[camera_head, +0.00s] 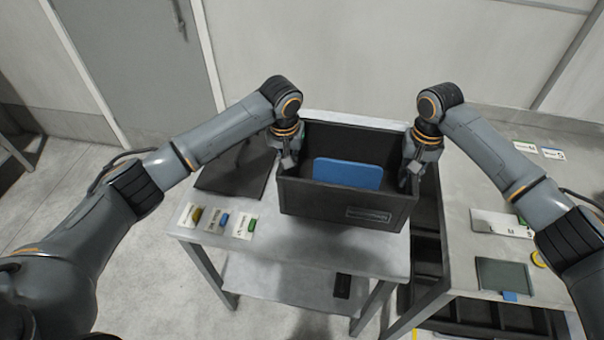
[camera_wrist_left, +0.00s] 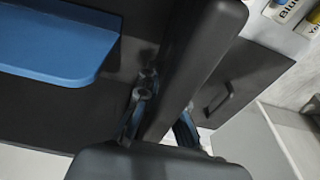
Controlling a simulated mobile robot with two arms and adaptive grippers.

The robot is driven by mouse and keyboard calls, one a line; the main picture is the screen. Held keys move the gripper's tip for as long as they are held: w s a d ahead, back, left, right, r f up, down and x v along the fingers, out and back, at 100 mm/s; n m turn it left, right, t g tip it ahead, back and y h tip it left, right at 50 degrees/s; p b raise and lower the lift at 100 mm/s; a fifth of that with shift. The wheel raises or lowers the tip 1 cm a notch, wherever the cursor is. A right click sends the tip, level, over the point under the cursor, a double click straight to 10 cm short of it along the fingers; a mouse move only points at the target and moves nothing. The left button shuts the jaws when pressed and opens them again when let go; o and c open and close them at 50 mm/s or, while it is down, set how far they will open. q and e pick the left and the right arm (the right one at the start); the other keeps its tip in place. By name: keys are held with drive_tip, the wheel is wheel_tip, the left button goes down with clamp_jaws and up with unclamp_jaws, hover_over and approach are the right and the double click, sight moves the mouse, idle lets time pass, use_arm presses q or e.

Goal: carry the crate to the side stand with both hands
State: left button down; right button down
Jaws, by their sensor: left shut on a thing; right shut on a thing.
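The black crate (camera_head: 340,205) is held between my two grippers, above a light-topped stand (camera_head: 295,247). A blue flat piece (camera_head: 347,174) stands inside it, and it also shows in the left wrist view (camera_wrist_left: 60,45). My left gripper (camera_head: 289,158) is shut on the crate's left wall; in the left wrist view its fingers (camera_wrist_left: 160,120) straddle the dark wall (camera_wrist_left: 195,65). My right gripper (camera_head: 410,172) is shut on the crate's right wall. The crate looks about level. Its underside is hidden, so I cannot tell whether it touches the stand.
Several labelled cards with coloured pieces (camera_head: 220,220) lie at the stand's front left. A dark panel (camera_head: 236,170) is left of the crate. A larger table (camera_head: 470,255) at the right carries cards and a dark tablet-like piece (camera_head: 503,275). A wall is behind.

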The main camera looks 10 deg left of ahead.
sight(289, 174)
use_arm(q)
drive_tip(key=shift+a+f, duration=0.1)
use_arm(e)
drive_tip(key=shift+f, duration=0.1)
